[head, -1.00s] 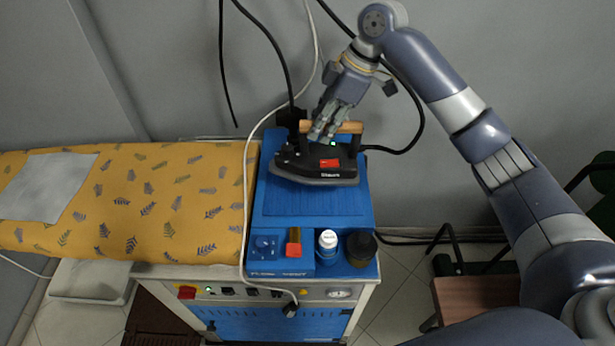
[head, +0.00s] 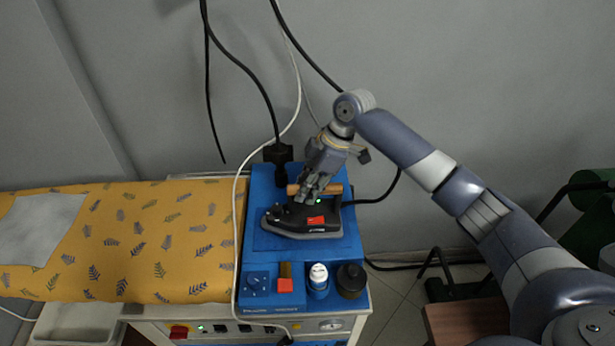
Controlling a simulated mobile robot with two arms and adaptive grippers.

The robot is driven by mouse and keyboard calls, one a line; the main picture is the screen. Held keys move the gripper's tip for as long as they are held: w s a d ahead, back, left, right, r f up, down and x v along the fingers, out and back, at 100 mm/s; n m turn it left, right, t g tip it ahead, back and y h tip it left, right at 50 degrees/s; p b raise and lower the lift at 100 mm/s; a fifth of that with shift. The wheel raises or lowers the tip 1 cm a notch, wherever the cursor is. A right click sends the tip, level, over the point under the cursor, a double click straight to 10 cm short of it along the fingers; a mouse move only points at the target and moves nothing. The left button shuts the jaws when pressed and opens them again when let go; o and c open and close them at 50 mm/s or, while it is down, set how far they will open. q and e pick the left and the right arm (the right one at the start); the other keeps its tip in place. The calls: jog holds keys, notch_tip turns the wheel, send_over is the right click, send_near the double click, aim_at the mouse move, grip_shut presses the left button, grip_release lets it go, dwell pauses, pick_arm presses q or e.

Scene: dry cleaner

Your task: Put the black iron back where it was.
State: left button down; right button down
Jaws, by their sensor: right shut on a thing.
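The black iron (head: 290,222) with a wooden handle and a red label is over the blue top of the steam station (head: 258,239), toward its middle. Its tip points left. My right gripper (head: 307,194) is shut on the iron's wooden handle from above. The iron's sole looks level and on or just above the blue plate; I cannot tell which. My left gripper is not in view.
A yellow leaf-patterned ironing board (head: 150,240) with a grey cloth (head: 38,228) adjoins on the left. A white bottle (head: 318,278), a dark jar (head: 351,280) and a red-tipped item (head: 285,285) stand at the station's front. Cables hang behind.

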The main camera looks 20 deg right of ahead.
jog(key=shift+w+f, duration=0.2)
jog(key=shift+w, duration=0.05)
jog(key=shift+a, duration=0.1)
jog(key=c, duration=1.5)
grip_release()
jog(key=shift+s+f, duration=0.25)
jog(key=shift+f, duration=0.1)
jog(key=shift+o, duration=0.5)
jog(key=shift+s+r, duration=0.1)
jog(key=shift+s, duration=0.05)
jog(key=shift+r, duration=0.1)
jog(key=b+v, duration=0.2)
jog(key=v, duration=0.8)
jog(key=shift+d+r, duration=0.15)
jog(key=shift+d, duration=0.1)
jog(key=shift+d+r+b, duration=0.25)
jog(key=shift+r+b, duration=0.05)
jog(key=shift+r, duration=0.35)
